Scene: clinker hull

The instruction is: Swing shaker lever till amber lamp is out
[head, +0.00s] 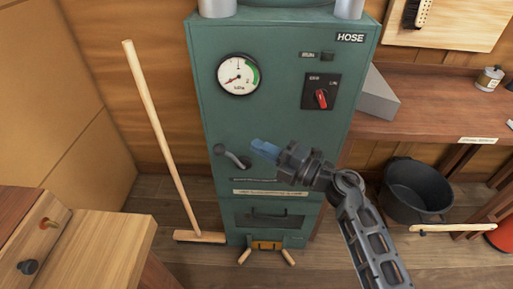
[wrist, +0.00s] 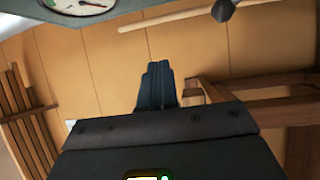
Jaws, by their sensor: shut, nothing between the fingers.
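The shaker lever (head: 236,159) sticks out of the front of a teal cabinet (head: 285,120), with a dark ball knob (head: 219,149) at its upper left end. In the wrist view, a dark knob (wrist: 222,10) at the top edge looks like the lever's. My gripper (head: 262,149) is shut and empty, pointing left, to the right of the knob and apart from it in the picture. Its closed fingers also show in the wrist view (wrist: 157,86). A small dark indicator (head: 328,56) sits high on the cabinet; no lit amber lamp is clear.
A pressure gauge (head: 238,74) and a red rotary switch (head: 321,98) sit on the cabinet. A broom (head: 160,130) leans at left, near a wooden bench (head: 100,245). A black bucket (head: 417,188) stands at right under a workbench (head: 430,110).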

